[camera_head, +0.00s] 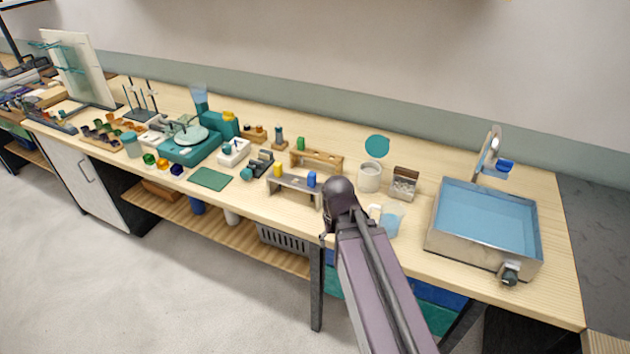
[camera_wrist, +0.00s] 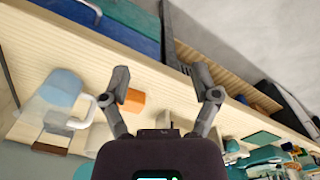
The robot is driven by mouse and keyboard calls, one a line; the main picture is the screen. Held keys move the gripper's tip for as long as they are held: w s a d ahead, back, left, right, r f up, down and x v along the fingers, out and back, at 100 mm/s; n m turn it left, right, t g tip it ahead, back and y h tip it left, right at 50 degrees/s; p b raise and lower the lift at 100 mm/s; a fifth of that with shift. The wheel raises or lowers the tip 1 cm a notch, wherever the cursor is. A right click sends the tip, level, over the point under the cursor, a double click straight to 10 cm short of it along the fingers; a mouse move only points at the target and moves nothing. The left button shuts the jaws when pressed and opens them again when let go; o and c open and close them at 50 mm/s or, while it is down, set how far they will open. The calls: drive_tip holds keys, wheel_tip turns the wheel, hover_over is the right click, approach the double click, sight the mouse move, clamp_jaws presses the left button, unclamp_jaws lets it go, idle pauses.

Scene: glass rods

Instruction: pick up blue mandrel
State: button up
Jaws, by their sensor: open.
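A small upright blue cylinder (camera_head: 311,179), which looks like the blue mandrel, sits at the right end of a low grey rack (camera_head: 293,186). A yellow cylinder (camera_head: 277,169) stands at the rack's other end. My arm reaches over the bench front just right of the rack. My gripper itself is mostly hidden by the arm in the head view. In the wrist view my gripper (camera_wrist: 162,82) is open, its two fingers spread wide with nothing held between them. I cannot make out the blue cylinder in the wrist view.
A wooden rack (camera_head: 318,158) with a green piece stands behind. A pale cup (camera_head: 370,179), a blue-and-clear jug (camera_head: 391,223) and a metal sink (camera_head: 433,238) are to the right. A green mat (camera_head: 209,179) and teal equipment (camera_head: 188,146) are to the left.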

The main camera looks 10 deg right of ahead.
drive_tip(key=w+a+r+p, duration=0.1)
drive_tip(key=w+r+p, duration=0.1)
drive_tip(key=w+r, duration=0.15)
wheel_tip(320, 180, up, 12)
drive_tip(key=m+p, duration=0.7)
drive_tip(key=p, duration=0.6)
hover_over(312, 174)
drive_tip(key=shift+f, duration=0.2)
drive_tip(key=shift+f+b, duration=0.2)
drive_tip(key=shift+b, duration=0.25)
wheel_tip(312, 174, down, 8)
drive_tip(key=b, duration=0.8)
drive_tip(key=shift+f, duration=0.15)
drive_tip(key=shift+f+b, duration=0.15)
drive_tip(key=shift+b, duration=0.15)
drive_tip(key=shift+f+b, duration=2.45)
clamp_jaws()
